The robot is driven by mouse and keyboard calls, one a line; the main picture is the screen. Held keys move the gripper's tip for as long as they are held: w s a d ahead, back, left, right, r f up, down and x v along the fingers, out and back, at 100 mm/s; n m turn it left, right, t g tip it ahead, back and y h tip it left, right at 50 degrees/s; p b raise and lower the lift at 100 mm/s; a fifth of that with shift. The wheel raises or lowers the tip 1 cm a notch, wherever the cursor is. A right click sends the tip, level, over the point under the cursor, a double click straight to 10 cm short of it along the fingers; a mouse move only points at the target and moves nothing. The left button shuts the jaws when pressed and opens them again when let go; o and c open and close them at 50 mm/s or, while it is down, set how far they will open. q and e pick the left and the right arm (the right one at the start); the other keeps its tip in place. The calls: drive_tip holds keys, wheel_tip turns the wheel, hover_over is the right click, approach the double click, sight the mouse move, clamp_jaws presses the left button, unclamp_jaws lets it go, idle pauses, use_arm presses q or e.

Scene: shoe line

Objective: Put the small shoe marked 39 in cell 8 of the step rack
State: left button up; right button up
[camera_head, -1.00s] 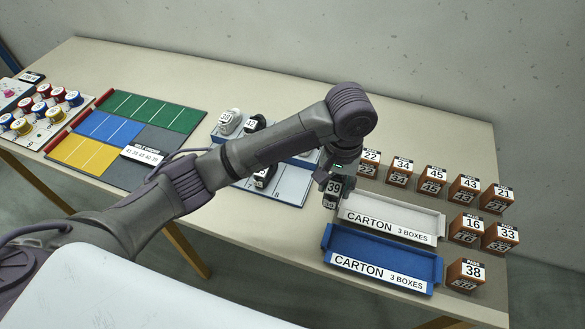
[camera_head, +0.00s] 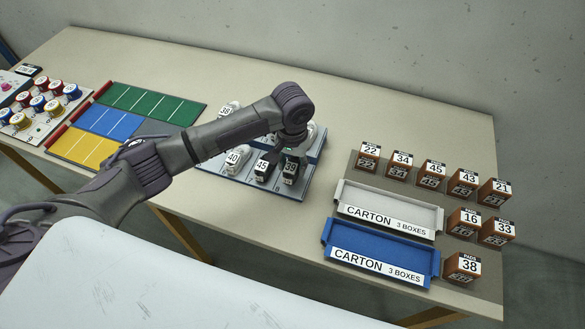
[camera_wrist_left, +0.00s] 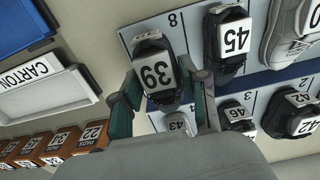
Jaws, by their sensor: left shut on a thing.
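The small dark shoe marked 39 (camera_head: 290,172) is held between the fingers of my left gripper (camera_head: 293,148). It is at the right end of the front row of the step rack (camera_head: 302,192). In the left wrist view the shoe (camera_wrist_left: 157,70) lies between both fingers (camera_wrist_left: 165,88), lined up with the cell marked 8 (camera_wrist_left: 172,20). Whether its sole touches the cell floor I cannot tell. My right gripper is not in view.
A dark shoe marked 45 (camera_head: 262,170) stands close beside the held shoe, with a light shoe marked 40 (camera_head: 234,158) further left. More shoes stand on the back step, partly hidden by my arm. Cartons (camera_head: 385,212) and several brown boxes (camera_head: 435,172) stand to the right.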

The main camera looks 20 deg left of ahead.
sight(293, 163)
use_arm(q)
wheel_tip(293, 163, down, 2)
drive_tip(key=shift+f, duration=0.55)
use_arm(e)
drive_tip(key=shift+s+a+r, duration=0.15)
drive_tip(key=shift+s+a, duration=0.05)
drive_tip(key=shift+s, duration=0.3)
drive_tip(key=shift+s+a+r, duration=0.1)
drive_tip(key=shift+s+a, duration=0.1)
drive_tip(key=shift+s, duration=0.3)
use_arm(q)
drive_tip(key=o, duration=1.1)
drive_tip(key=shift+o, duration=0.2)
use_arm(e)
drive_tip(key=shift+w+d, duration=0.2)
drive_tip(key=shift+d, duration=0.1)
use_arm(q)
wheel_tip(293, 163, up, 12)
drive_tip(key=shift+r+b, duration=0.15)
drive_tip(key=shift+b, duration=0.25)
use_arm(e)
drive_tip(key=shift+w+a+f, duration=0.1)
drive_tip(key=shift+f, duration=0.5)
